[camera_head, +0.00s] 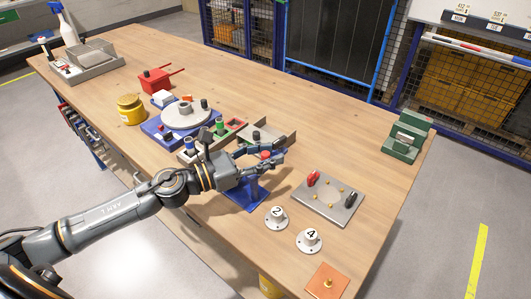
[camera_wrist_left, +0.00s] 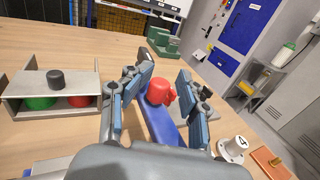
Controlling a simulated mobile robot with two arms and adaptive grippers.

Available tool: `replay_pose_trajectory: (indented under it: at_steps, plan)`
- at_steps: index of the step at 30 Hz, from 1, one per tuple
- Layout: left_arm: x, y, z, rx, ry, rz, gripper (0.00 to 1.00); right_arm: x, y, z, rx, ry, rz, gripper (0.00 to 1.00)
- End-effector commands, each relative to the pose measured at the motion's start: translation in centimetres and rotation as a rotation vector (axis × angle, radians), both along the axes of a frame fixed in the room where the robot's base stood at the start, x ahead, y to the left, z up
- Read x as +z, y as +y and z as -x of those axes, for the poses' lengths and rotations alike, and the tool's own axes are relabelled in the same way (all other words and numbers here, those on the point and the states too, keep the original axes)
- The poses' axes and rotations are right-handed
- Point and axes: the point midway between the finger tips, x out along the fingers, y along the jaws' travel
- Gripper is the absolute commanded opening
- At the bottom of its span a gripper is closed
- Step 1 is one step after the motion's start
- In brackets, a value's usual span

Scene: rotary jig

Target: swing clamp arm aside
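A blue bar (camera_wrist_left: 165,127) with a red knob (camera_wrist_left: 158,88) shows in the left wrist view; it looks like the clamp arm. In the head view the red knob (camera_head: 265,155) shows between my gripper's fingers, above a blue base (camera_head: 246,194). My left gripper (camera_head: 267,154) is open, with one finger on each side of the knob; a gap shows on the right side in the wrist view (camera_wrist_left: 166,82). I cannot tell whether the left finger touches the knob. The gripper hides part of the bar. My right gripper is out of view.
Behind stand a round grey turntable on a blue base (camera_head: 160,130) and a metal bracket (camera_head: 278,139) with a black knob. To the right are a metal plate (camera_head: 322,208) with red and black handles, white numbered flanges (camera_head: 309,240) and a green fixture (camera_head: 407,137).

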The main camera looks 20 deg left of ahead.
Motion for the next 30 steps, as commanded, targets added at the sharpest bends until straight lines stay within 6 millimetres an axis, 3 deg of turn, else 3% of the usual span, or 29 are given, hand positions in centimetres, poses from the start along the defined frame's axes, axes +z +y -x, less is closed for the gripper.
replay_pose_trajectory:
  at_steps: [11, 30]
  plan:
    - [-0.3, 0.4, 0.6, 0.000, 0.007, 0.002, 0.42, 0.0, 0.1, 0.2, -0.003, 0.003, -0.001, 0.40]
    - [-0.3, 6.0, 7.0, 0.001, 0.006, 0.000, 0.42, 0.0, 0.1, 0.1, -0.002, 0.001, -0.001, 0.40]
